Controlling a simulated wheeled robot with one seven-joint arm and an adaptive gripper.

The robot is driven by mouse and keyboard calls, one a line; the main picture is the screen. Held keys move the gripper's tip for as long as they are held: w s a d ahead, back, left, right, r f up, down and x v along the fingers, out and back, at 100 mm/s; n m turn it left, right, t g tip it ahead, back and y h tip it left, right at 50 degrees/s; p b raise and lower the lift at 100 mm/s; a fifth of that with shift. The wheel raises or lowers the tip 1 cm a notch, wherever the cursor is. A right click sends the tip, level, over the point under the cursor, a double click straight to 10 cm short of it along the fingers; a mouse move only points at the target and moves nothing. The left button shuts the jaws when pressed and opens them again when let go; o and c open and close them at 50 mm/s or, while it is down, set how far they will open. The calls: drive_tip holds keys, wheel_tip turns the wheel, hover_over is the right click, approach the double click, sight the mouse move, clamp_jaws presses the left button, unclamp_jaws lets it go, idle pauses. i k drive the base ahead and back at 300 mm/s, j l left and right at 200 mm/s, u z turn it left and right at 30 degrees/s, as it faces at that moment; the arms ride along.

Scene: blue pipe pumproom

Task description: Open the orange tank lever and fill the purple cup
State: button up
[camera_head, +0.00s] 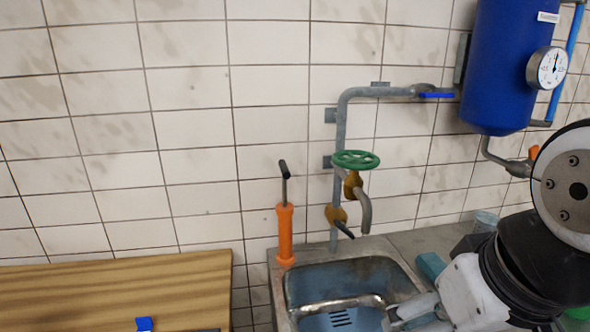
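An orange lever (533,152) sits on the pipe below the blue tank (507,70) at the right. My arm partly hides it. I cannot make out a purple cup. A pale bluish cup (486,221) stands on the counter below the tank, partly behind my arm. My gripper (400,312) is low over the right part of the sink, well below and left of the orange lever. It is partly cut off by the bottom edge, and I cannot tell whether its fingers are open or shut.
A metal sink (298,272) lies below a faucet with a green wheel valve (356,159). An orange hand pump (285,235) stands at its left corner. A teal block (432,265) lies right of the sink. A wooden tabletop (110,290) is at the left, mostly clear.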

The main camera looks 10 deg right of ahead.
sight(533, 151)
drive_tip(key=z, duration=1.05)
